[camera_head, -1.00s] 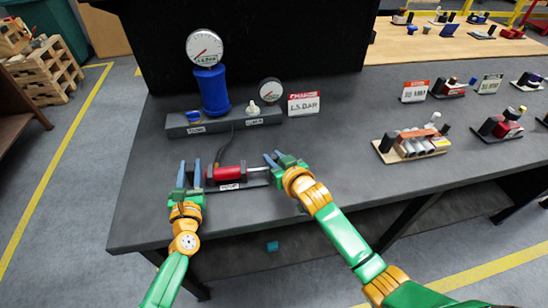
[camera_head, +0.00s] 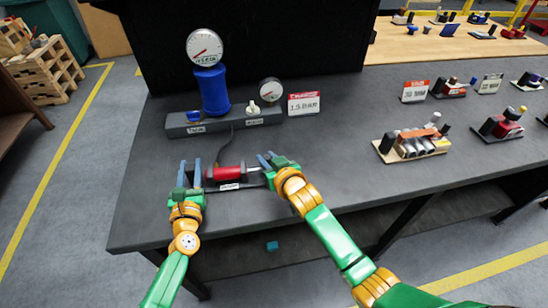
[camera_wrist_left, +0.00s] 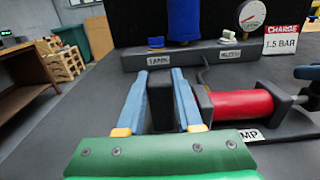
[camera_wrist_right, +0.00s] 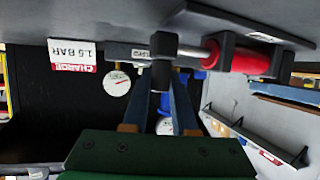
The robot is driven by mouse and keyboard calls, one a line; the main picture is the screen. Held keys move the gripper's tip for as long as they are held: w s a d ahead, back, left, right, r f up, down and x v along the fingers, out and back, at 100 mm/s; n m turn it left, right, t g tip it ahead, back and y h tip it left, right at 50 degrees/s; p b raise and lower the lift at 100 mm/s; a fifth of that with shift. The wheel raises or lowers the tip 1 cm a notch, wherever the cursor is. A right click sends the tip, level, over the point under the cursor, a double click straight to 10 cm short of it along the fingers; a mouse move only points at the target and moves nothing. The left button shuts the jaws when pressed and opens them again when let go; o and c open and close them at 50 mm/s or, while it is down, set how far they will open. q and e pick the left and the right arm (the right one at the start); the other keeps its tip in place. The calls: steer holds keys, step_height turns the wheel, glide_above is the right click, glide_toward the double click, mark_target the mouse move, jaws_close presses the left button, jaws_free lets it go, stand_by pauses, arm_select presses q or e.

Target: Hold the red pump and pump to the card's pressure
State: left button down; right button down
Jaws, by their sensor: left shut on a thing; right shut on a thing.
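The red pump (camera_head: 229,174) lies on its dark base near the table's front edge; it also shows in the left wrist view (camera_wrist_left: 243,104). My left gripper (camera_head: 190,172) is shut on the black upright block (camera_wrist_left: 160,98) at the pump's left end. My right gripper (camera_head: 269,163) is shut on the black pump handle (camera_wrist_right: 164,46) at the end of the metal rod (camera_wrist_right: 195,53). A short length of rod shows between handle and barrel. The card (camera_wrist_left: 288,38) reads "CHARGE 1.5 BAR". The small gauge (camera_head: 270,91) stands left of the card; its exact reading is too small to tell.
Behind the pump, a grey base (camera_head: 225,121) carries a blue tank (camera_head: 212,92) with a large gauge (camera_head: 204,47), a blue knob (camera_head: 193,117) and a white knob (camera_head: 252,108). Other small fixtures (camera_head: 413,144) stand to the right. The table between is clear.

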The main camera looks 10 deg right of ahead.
steer(key=shift+a, duration=0.45)
steer(key=c, duration=0.7)
jaws_free()
